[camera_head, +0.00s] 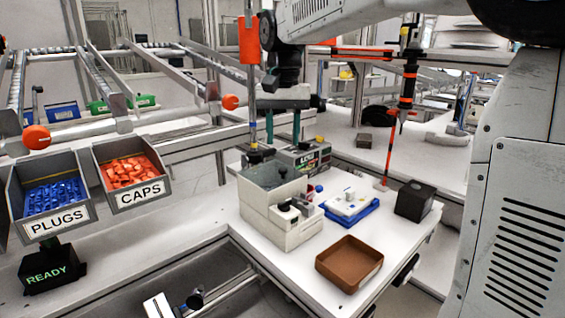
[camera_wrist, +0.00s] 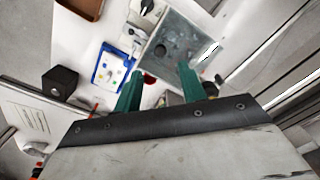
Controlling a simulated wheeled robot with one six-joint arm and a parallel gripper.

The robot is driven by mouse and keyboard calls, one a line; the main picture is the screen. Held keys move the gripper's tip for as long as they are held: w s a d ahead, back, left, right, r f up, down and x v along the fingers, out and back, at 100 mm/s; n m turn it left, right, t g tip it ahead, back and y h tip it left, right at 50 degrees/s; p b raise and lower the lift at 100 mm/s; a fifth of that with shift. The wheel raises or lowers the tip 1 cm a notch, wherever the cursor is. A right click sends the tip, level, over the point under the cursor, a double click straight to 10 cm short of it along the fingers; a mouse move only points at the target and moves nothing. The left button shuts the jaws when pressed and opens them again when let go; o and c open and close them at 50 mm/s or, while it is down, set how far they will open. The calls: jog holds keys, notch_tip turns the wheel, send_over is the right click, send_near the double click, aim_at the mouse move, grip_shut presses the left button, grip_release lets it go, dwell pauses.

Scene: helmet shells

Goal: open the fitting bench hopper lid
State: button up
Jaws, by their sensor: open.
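The beige fitting bench hopper (camera_head: 262,217) stands on the white bench. Its top is a grey, see-through-looking panel (camera_head: 274,175), which also shows in the wrist view (camera_wrist: 180,48). I cannot tell for sure whether this panel is the shut lid or the inside. A lower front part with a black knob (camera_head: 288,206) joins the hopper. My gripper (camera_head: 284,138) hangs above and behind the hopper in the head view, its green fingers pointing down, apart and empty. In the wrist view the fingers (camera_wrist: 160,70) straddle a gap near the hopper's edge, without visible contact.
A blue-and-white tray (camera_head: 350,204), a brown tray (camera_head: 349,262) and a black box (camera_head: 414,201) sit right of the hopper. A labelled device (camera_head: 312,157) stands close behind it. An orange-marked pole (camera_head: 250,60) rises near my gripper. PLUGS and CAPS bins (camera_head: 133,167) are left.

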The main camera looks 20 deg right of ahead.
aim_at(283, 169)
notch_tip(283, 169, down, 7)
jog(key=shift+f, duration=0.2)
jog(key=shift+c, duration=0.3)
grip_shut()
